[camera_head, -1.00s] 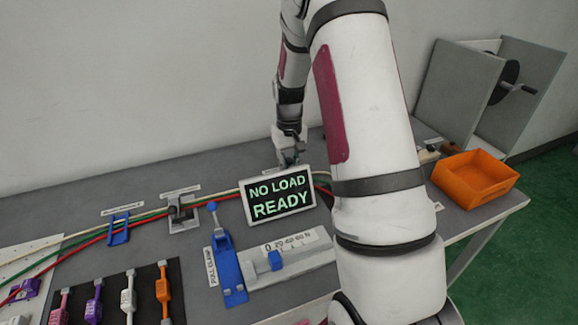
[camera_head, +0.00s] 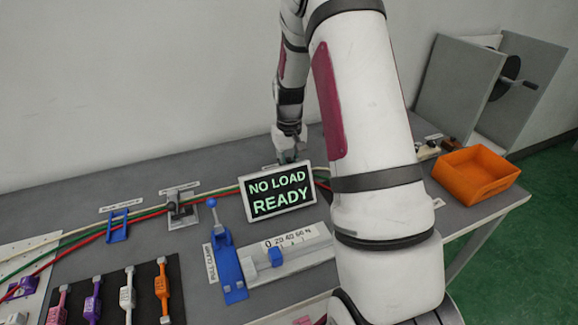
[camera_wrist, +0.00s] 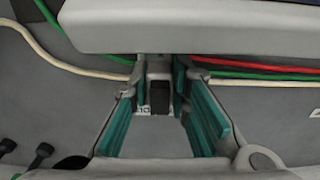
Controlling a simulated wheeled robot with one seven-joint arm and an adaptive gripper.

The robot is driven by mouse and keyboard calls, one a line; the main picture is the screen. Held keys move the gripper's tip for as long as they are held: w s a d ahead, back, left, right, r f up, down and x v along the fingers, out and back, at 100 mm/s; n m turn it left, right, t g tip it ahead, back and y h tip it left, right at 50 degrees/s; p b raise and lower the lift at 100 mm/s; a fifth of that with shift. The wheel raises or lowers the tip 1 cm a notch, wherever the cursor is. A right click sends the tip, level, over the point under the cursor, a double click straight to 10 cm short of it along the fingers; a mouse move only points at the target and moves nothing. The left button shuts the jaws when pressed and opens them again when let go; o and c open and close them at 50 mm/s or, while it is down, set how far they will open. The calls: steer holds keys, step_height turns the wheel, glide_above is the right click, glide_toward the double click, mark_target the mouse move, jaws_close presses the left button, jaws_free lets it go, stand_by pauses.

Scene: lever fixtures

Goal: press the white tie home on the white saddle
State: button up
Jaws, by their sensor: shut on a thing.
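My gripper (camera_head: 287,158) is behind the display in the head view, its fingertips mostly hidden. In the wrist view its teal-padded fingers (camera_wrist: 158,95) are closed about a small pale piece with a dark block (camera_wrist: 158,78), which looks like the white tie at the cable run. The cables pass to left and right of it. I cannot make out the white saddle apart from the tie, nor whether they touch; the display hides the spot in the head view. Another white tie (camera_head: 128,297) stands in the dark rack.
The display (camera_head: 280,193) reads "NO LOAD READY" and stands close in front of my gripper. The blue pull clamp (camera_head: 229,268) is in front of it. A blue clip (camera_head: 118,228) and a grey fixture (camera_head: 181,210) hold cables at left. An orange bin (camera_head: 477,178) is at right.

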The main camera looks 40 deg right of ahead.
steer(key=shift+f+b, duration=0.3)
steer(key=shift+f, duration=0.3)
stand_by(0.3)
steer(key=o, duration=1.4)
steer(key=shift+r+p, duration=1.75)
steer(key=shift+r, duration=1.75)
